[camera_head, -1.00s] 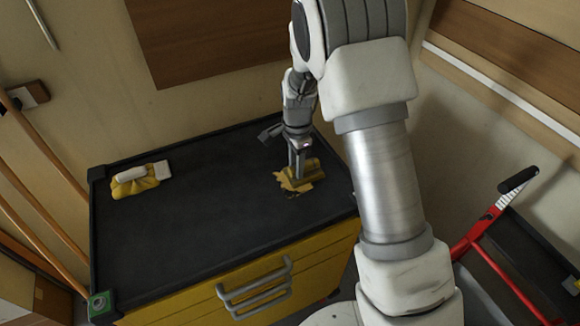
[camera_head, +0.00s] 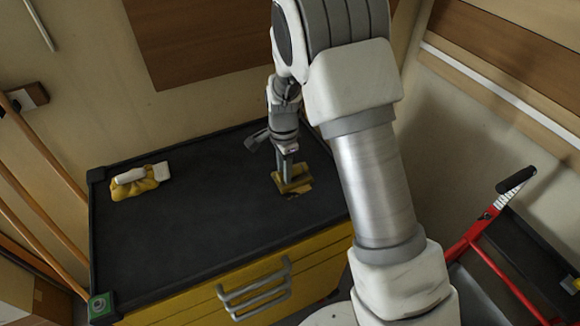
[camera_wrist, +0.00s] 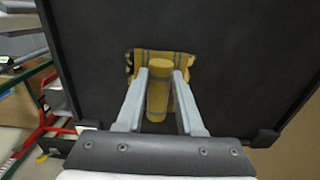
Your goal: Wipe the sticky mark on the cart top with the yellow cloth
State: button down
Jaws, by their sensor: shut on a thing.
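The yellow cloth (camera_head: 293,175) lies on the dark top of the yellow cart (camera_head: 200,220), toward its right side. My gripper (camera_head: 288,178) points down and is shut on the cloth. In the wrist view, my gripper (camera_wrist: 160,95) has a rolled part of the cloth (camera_wrist: 158,88) between its two fingers, with the flatter part spread beyond them against the cart top. A small brownish remnant of the sticky mark (camera_head: 296,193) shows at the cloth's near edge. Whatever lies under the cloth is hidden.
A pair of yellow and white gloves (camera_head: 140,180) lies at the cart top's left. The cart top has a raised dark rim, and its middle is clear. A red hand truck (camera_head: 470,240) stands to the right. Walls close in behind and at the right.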

aim_at(295, 168)
jog(key=shift+f+b, duration=0.35)
jog(key=shift+f, duration=0.3)
dwell(1.3)
dwell(0.4)
jog(key=shift+s+a+p, duration=0.15)
jog(key=shift+s+a, duration=0.2)
jog(key=shift+a, duration=0.4)
jog(key=shift+s+a+p, duration=0.15)
jog(key=shift+s+a, duration=0.15)
jog(key=shift+a, duration=0.4)
jog(key=shift+d, duration=0.1)
jog(key=shift+w+d, duration=0.3)
jog(key=shift+d, duration=0.4)
jog(key=shift+w+d, duration=0.35)
jog(key=shift+d, duration=0.3)
jog(key=shift+w+d, duration=0.3)
jog(key=shift+d, duration=0.4)
jog(key=shift+w+d+b, duration=0.3)
jog(key=shift+d, duration=0.5)
